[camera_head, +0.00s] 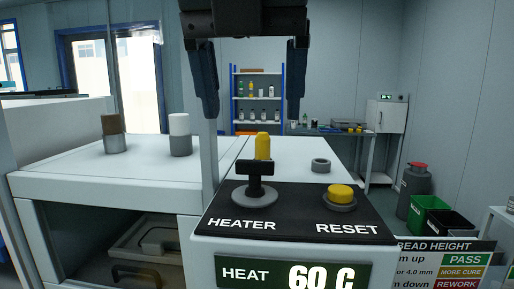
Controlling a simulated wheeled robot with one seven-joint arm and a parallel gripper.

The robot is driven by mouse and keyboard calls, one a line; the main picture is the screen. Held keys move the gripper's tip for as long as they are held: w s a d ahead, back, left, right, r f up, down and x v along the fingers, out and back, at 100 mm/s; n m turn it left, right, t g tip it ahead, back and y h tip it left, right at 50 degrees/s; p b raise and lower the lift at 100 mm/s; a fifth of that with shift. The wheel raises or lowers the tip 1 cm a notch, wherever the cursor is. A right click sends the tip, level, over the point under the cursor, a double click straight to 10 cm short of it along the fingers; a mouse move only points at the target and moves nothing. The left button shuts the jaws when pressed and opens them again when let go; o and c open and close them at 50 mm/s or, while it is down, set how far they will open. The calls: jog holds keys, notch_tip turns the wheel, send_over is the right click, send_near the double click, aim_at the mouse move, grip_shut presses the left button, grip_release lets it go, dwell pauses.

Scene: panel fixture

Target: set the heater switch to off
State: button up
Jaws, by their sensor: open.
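The heater switch (256,183) is a black T-shaped handle on a round grey base, above the white word HEATER on a black sloped panel (300,199). A yellow piece (263,146) stands behind the handle. My gripper (251,112) hangs above and behind the switch in the picture, its two dark fingers spread wide and empty. The fingers appear apart from the switch. The display (295,274) below the panel reads HEAT 60 C. No on or off marks are readable around the switch.
A yellow RESET button (341,194) sits right of the switch. A grey ring (320,165) lies on the white top behind it. Two capped cylinders, brown-topped (113,134) and white-topped (180,134), stand on the left bench top. Bins (429,220) stand on the floor at right.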

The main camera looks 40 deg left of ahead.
aim_at(255, 161)
jog(key=p+x, duration=0.1)
jog(key=x, duration=0.6)
jog(key=shift+f+p, duration=0.25)
jog(key=shift+p, duration=0.05)
jog(key=shift+c, duration=0.2)
jog(key=c, duration=1)
